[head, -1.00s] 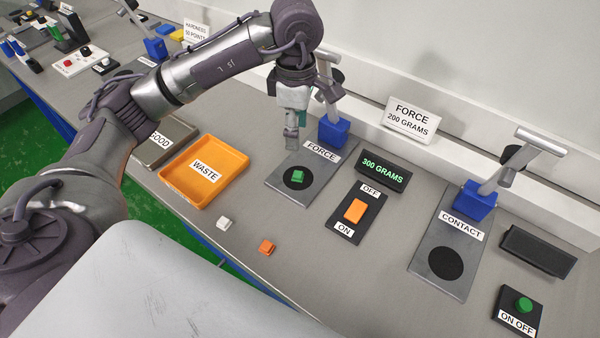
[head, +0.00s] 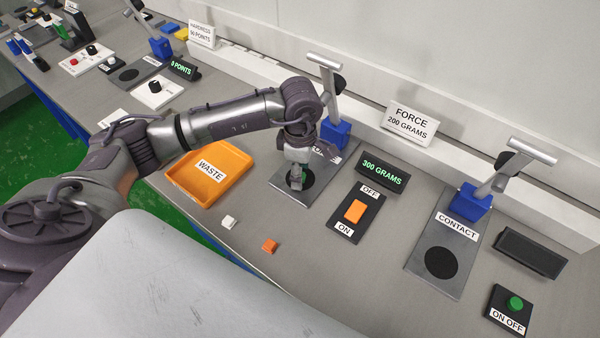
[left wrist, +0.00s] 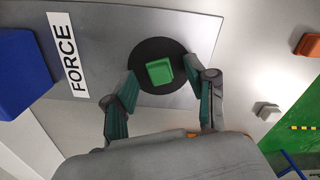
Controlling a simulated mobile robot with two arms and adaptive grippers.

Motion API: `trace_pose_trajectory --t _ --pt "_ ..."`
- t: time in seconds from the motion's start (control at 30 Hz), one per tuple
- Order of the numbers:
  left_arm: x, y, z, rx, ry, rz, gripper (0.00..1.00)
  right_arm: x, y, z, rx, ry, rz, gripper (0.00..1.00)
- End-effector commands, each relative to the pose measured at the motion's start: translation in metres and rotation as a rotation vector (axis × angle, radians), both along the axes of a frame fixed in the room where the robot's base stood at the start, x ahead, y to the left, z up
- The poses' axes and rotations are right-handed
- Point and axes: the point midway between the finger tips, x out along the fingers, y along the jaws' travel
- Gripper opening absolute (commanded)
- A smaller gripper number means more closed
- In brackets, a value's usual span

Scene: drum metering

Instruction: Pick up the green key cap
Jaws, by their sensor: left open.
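The green key cap (left wrist: 160,72) sits on the black disc (left wrist: 148,52) of the FORCE plate (left wrist: 200,35), as the left wrist view shows. My left gripper (left wrist: 170,90) is open, with one finger to each side of the cap and slightly short of it, apart from it. In the head view my left gripper (head: 297,184) points down over the disc and largely hides the cap. My right gripper is not in view.
An orange WASTE tray (head: 240,182) stands to the left. A white key cap (head: 229,222) and an orange one (head: 269,246) lie near the front edge. A blue stand (head: 333,134) rises behind the plate, and an OFF/ON switch (head: 355,211) is to the right.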

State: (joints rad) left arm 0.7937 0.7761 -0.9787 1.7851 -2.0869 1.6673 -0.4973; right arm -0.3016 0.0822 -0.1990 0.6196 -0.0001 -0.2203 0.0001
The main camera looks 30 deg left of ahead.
Motion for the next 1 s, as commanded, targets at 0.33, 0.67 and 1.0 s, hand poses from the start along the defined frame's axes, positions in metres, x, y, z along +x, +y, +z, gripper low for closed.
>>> trace_pose_trajectory --t 0.33,0.67,1.0 --pt "0.0 0.0 0.0 0.0 0.0 0.0 0.28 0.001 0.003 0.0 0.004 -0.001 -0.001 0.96" --pt "0.0 0.0 0.0 0.001 0.0 0.0 0.13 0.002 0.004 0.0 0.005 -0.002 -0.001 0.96" --pt "0.001 0.001 0.018 0.001 -0.004 -0.001 0.13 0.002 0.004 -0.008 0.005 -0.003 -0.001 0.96"
